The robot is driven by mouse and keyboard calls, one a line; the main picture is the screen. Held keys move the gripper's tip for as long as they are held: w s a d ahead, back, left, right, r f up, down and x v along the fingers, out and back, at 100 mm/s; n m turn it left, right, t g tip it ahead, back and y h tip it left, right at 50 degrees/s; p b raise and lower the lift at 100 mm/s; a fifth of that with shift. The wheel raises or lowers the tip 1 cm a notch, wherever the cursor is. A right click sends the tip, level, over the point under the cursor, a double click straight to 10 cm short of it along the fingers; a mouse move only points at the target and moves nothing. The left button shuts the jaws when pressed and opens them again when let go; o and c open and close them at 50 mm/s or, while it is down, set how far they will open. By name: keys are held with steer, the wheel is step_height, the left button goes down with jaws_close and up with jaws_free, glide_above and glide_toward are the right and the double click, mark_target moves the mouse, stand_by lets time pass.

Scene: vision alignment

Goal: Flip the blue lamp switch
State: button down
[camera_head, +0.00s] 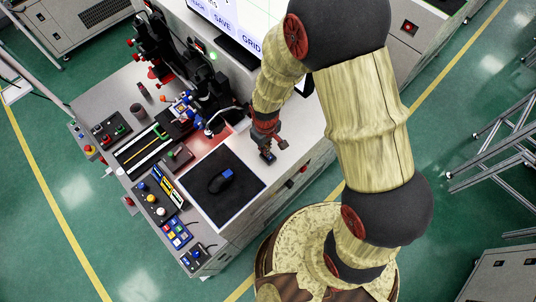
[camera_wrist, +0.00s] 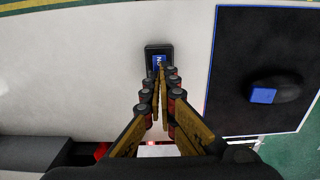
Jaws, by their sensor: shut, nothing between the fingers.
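The blue lamp switch (camera_wrist: 158,50) is a small black box with a blue rocker face bearing white letters, on the white tabletop. In the wrist view it is upper centre, just beyond my gripper (camera_wrist: 160,70). My fingers are shut and empty, with their tips over the blue face, partly covering it. I cannot tell whether they touch it. In the head view the switch (camera_head: 267,157) shows as a small dark and blue spot right below my gripper (camera_head: 268,147), to the right of the black mat. Which way the rocker is tilted is too small to tell.
Button panels (camera_head: 155,200) line the table's left side. Dark equipment (camera_head: 205,95) stands behind, by a monitor (camera_head: 235,25). White tabletop around the switch is clear.

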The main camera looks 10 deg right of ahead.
steer(key=shift+f, duration=0.25)
steer(key=shift+r+p, duration=2.3)
steer(key=shift+r, duration=1.3)
steer(key=shift+s+f, duration=0.1)
steer(key=s+d+r+m+t+b, duration=0.5)
steer(key=s+d+r+b, duration=0.6)
steer(key=b, duration=1.2)
steer(key=shift+s+d+r+m+t, duration=0.3)
steer(key=shift+s+d+r+m, duration=0.15)
steer(key=shift+m, duration=0.45)
